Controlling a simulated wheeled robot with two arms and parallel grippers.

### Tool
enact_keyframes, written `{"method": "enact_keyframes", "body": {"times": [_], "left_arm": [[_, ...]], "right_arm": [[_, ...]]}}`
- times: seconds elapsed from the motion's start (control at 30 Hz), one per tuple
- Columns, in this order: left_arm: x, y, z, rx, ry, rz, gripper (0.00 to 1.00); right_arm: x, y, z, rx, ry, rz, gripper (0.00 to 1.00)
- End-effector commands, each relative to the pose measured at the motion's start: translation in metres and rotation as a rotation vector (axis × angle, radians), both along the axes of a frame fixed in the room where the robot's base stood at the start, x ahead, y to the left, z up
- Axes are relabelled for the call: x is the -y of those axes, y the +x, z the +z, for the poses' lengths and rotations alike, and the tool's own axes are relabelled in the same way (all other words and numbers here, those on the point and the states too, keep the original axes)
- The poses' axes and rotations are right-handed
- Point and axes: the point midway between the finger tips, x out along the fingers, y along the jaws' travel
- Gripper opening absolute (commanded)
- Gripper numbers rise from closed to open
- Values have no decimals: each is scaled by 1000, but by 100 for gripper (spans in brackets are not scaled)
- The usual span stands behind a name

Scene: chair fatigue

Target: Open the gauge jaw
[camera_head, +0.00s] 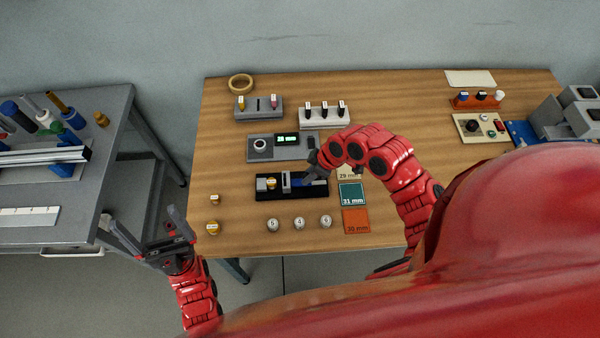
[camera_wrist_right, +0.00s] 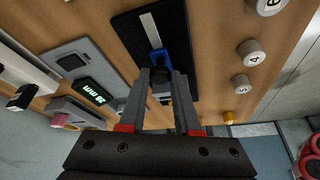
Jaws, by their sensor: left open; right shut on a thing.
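The gauge (camera_head: 263,194) is a long black base on the wooden table, with a pale upright jaw piece, a brass-coloured part on its left and a blue slider (camera_head: 317,182) on its right. In the right wrist view the gauge base (camera_wrist_right: 125,32) shows a pale strip and the blue slider (camera_wrist_right: 156,55). My right gripper (camera_head: 310,170) is over the gauge's right end; in its wrist view its fingers (camera_wrist_right: 162,85) are shut on a dark knob by the blue slider. The arm partly hides that end in the head view. My left gripper (camera_head: 146,224) is open and empty, left of the table's front corner.
A grey readout box (camera_head: 262,148) with green digits stands behind the gauge. Numbered knobs (camera_head: 299,222) sit in front. Label cards (camera_head: 352,194) lie to the right; brass pieces (camera_head: 212,228) stand at the left edge. A grey side table (camera_head: 100,205) is left, across a gap.

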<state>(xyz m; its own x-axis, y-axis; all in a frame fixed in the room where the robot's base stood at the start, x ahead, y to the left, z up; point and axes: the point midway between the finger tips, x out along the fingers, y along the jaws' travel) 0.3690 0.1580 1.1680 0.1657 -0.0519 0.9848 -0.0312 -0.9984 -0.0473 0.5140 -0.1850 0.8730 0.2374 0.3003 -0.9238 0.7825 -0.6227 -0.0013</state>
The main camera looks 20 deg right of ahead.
Motion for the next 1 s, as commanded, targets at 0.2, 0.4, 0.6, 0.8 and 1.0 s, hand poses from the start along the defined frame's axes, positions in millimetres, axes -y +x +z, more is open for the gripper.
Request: {"method": "enact_keyframes", "body": {"times": [0.2,0.4,0.6,0.8,1.0], "left_arm": [[0,0,2,0,0,0,100],[0,0,2,0,0,0,100],[0,0,2,0,0,0,100],[0,0,1,0,0,0,100],[0,0,-2,0,0,0,100]], "right_arm": [[11,-1,1,5,-6,-3,0],[11,-1,1,4,-7,-4,40],[10,-1,1,2,-6,-3,61],[9,-2,1,2,-4,-2,61],[14,-4,15,5,-2,-3,61]]}}
